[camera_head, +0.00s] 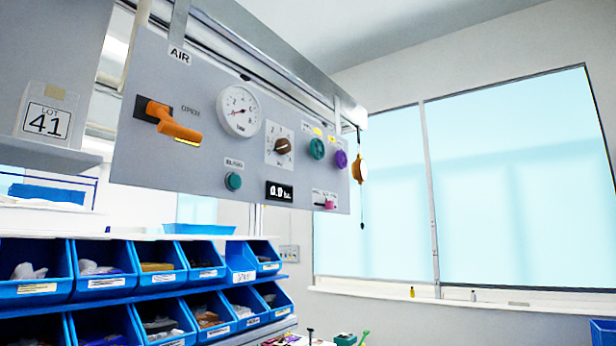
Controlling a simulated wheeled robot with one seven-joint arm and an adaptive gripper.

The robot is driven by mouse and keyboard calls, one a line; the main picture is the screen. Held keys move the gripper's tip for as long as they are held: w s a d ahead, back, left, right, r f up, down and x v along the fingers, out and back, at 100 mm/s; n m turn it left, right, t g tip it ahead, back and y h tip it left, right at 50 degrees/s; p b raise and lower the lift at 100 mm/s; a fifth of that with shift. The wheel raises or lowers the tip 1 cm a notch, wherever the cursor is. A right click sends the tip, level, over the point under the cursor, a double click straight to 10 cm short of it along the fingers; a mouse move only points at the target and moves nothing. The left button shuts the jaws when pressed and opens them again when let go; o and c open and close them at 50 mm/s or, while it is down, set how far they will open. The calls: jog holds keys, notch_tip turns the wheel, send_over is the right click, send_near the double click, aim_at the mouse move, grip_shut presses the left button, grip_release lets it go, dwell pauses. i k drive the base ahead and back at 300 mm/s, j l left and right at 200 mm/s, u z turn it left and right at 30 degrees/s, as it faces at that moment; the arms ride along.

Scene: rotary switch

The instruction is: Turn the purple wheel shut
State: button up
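The purple wheel (341,159) is a small round knob near the right end of a grey control panel (210,150). The panel hangs from an overhead rail and is labelled AIR. A teal wheel (317,148) of similar size sits just left of the purple one. Small yellow tags show above both wheels. The purple wheel is too small in view to tell how far it is turned. Nothing covers it. My gripper does not show in this view.
The panel also carries an orange lever (174,123), a gauge (239,111), a brown rotary knob (282,146), a teal button (233,181) and a pink switch (327,204). A yellow device (359,168) hangs at its right end. Blue bins (103,283) stand below left.

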aim_at(341, 160)
jog(key=u, duration=0.25)
jog(key=i+l, duration=0.65)
jog(key=i+u, duration=0.05)
jog(key=i, duration=0.05)
